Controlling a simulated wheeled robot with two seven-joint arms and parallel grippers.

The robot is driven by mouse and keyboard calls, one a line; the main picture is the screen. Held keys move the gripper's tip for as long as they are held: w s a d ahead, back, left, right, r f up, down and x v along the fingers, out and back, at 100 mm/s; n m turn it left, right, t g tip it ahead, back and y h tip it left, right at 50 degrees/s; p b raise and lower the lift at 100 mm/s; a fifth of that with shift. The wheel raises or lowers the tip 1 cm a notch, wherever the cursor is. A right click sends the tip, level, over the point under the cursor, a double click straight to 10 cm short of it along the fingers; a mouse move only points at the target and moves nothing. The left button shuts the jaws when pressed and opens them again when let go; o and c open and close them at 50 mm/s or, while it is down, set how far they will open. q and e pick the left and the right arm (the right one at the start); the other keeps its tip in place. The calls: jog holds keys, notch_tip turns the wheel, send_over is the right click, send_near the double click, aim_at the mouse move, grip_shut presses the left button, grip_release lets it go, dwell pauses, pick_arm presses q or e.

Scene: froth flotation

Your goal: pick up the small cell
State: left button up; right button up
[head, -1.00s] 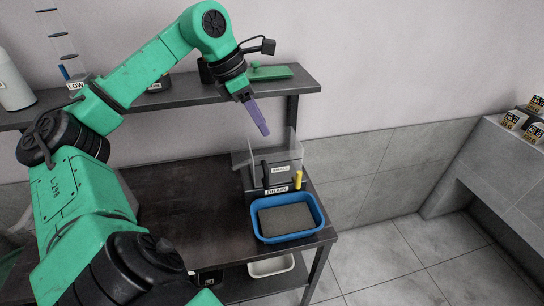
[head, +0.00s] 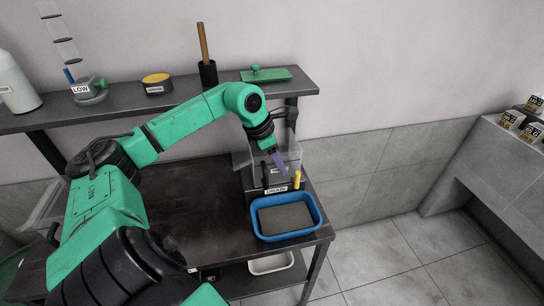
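The small cell (head: 255,163) is a clear box at the back right corner of the dark table, behind the blue tray. Its front label is partly hidden by my gripper. My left gripper (head: 283,170) has purple fingers and points down at the cell, with the tips overlapping its front in the picture. I cannot tell whether they touch it or how far apart the fingers are. My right gripper is not in view.
A blue tray (head: 256,223) of grey material stands in front of the cell, with a DRAIN label (head: 276,190) and a yellow post (head: 297,180) between. A shelf (head: 180,99) above holds a green lid (head: 266,75) and a dark cup (head: 208,73). The table's middle is bare.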

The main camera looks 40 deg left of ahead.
pick_arm(q)
grip_shut()
jog(key=shift+r, duration=0.15)
dwell(1.1)
